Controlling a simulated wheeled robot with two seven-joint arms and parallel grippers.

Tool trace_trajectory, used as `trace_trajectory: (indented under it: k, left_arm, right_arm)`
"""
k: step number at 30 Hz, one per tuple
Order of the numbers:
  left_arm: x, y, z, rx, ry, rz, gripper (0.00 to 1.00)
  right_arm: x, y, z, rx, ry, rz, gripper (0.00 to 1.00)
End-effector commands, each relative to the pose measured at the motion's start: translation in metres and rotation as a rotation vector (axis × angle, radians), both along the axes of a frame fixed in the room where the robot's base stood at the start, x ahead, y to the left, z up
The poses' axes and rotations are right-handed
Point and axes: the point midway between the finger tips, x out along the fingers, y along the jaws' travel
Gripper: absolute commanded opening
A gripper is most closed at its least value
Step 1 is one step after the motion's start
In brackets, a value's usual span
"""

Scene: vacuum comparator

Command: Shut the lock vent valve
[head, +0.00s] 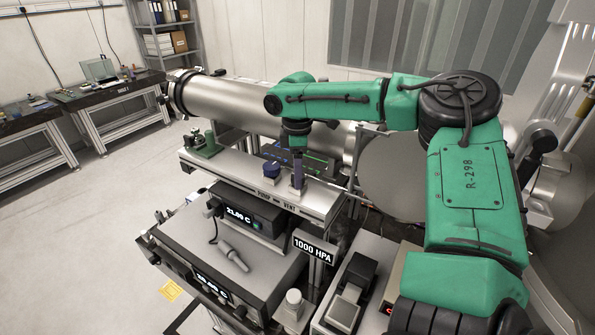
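The valve shelf (325,207) is a pale metal ledge in front of the large steel tube, with the printed labels PUMP and VENT on its front edge. My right gripper (298,182) points straight down above the VENT label, at the end of my green arm. Its narrow dark purple tip reaches close to the shelf and hides the vent valve. I cannot tell whether the fingers touch or hold the valve. My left gripper is out of view.
A display (313,249) reading 1000 HPA stands in front of the shelf. Instrument boxes (233,250) with a probe on top are below. The steel tube (230,100) runs behind. Side benches (110,93) stand at left, with open floor between.

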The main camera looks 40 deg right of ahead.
Motion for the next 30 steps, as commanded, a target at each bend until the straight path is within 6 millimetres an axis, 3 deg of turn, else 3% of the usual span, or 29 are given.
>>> trace_trajectory:
  k: [1,4,17,30]
  left_arm:
    - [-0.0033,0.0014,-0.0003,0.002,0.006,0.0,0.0]
    - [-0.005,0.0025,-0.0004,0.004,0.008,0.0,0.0]
    - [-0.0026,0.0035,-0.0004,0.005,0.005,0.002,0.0]
    - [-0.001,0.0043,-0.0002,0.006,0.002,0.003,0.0]
  right_arm:
    - [0.0001,-0.0001,0.0001,0.0,0.0,0.0,0.38]
    - [-0.0004,0.0,-0.0001,0.0,0.001,0.0,0.0]
    - [-0.0009,0.0,-0.0012,0.0,0.005,-0.031,0.0]
    - [-0.0013,0.0,-0.002,0.002,0.006,-0.312,0.0]
